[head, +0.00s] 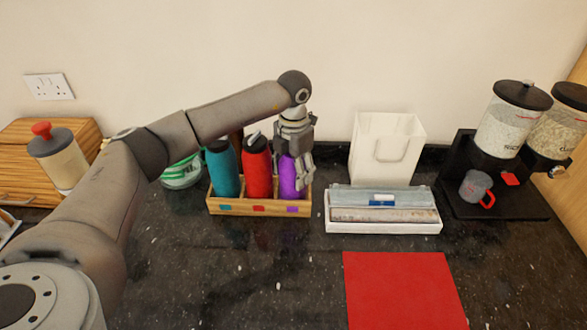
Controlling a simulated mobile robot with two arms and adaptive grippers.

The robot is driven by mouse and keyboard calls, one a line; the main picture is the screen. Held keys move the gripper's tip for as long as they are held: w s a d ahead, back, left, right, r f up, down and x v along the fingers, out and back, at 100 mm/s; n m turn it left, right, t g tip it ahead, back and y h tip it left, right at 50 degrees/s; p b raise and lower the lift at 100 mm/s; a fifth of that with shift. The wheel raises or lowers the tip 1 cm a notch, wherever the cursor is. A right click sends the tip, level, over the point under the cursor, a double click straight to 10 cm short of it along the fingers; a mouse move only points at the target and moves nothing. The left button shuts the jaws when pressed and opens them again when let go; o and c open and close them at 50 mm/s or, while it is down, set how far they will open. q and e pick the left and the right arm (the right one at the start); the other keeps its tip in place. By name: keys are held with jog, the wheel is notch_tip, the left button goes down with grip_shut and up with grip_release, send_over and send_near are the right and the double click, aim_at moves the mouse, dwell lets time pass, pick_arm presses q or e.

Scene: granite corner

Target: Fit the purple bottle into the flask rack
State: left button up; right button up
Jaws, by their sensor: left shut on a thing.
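The purple bottle (288,176) stands upright in the right compartment of the wooden flask rack (232,208), behind the purple label. My left gripper (299,160) reaches down from above and is shut on the purple bottle near its top. The gripper hides the bottle's cap, and the rack's front wall hides its base. A red bottle (257,172) stands in the middle compartment and a teal bottle (222,172) in the left one. My right gripper is not in view.
A white tray (384,227) with folded papers lies right of the rack, with a white paper bag (372,160) behind it. A red mat (404,291) lies in front. Dispensers (505,125) and a grey mug (475,188) stand at the right. The counter before the rack is clear.

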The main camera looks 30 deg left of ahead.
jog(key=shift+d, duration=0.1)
pick_arm(q)
jog(key=shift+f, duration=0.1)
jog(key=o, duration=1.1)
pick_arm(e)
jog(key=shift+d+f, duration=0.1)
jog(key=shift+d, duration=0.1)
pick_arm(q)
jog(key=shift+r, duration=0.35)
notch_tip(320, 180, up, 12)
jog(key=b, duration=0.2)
jog(key=shift+f+b, duration=0.2)
jog(key=shift+b, duration=0.15)
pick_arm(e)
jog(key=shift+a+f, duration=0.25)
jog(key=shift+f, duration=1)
